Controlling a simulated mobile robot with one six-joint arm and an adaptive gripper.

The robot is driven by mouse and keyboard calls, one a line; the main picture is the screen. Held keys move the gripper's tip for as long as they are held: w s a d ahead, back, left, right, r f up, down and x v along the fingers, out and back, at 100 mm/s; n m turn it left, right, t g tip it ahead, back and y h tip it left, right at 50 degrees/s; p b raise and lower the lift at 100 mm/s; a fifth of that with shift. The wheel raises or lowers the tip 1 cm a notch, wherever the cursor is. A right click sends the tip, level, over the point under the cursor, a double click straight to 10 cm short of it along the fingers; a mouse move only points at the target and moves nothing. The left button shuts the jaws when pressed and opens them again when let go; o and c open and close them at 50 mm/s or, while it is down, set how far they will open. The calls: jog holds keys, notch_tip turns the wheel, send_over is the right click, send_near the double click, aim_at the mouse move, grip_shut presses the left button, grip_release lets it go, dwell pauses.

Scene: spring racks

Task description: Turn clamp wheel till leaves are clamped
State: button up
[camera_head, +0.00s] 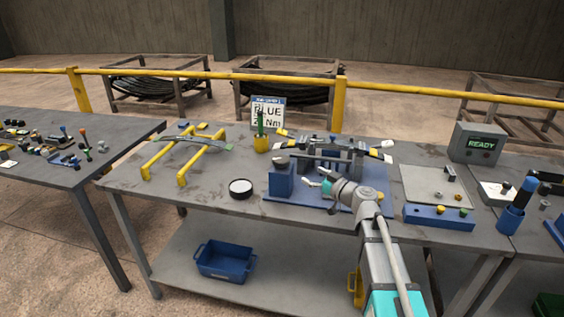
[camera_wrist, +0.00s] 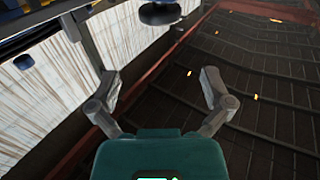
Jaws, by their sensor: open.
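The blue clamp fixture (camera_head: 283,180) stands on the middle bench, with dark leaves (camera_head: 330,151) lying across it. A small grey round piece (camera_head: 281,160) tops its left blue block; it looks like the clamp wheel. In the wrist view a dark round disc (camera_wrist: 160,13) on a stem shows at the top edge, partly cut off, probably this wheel. My gripper (camera_head: 312,182) is low in front of the fixture, just right of the blue block. In the wrist view my gripper (camera_wrist: 160,80) has its fingers spread with nothing between them, apart from the disc.
A yellow rack (camera_head: 155,162) holding a curved leaf is at the left. A round black-rimmed dish (camera_head: 241,188) sits left of the fixture. A blue block with knobs (camera_head: 438,217) and a READY box (camera_head: 476,144) are at the right. The bench's front left is clear.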

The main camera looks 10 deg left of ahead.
aim_at(282, 159)
jog(key=x, duration=1.3)
jog(key=shift+w+a, duration=0.25)
jog(key=shift+a, duration=0.05)
jog(key=c, duration=0.8)
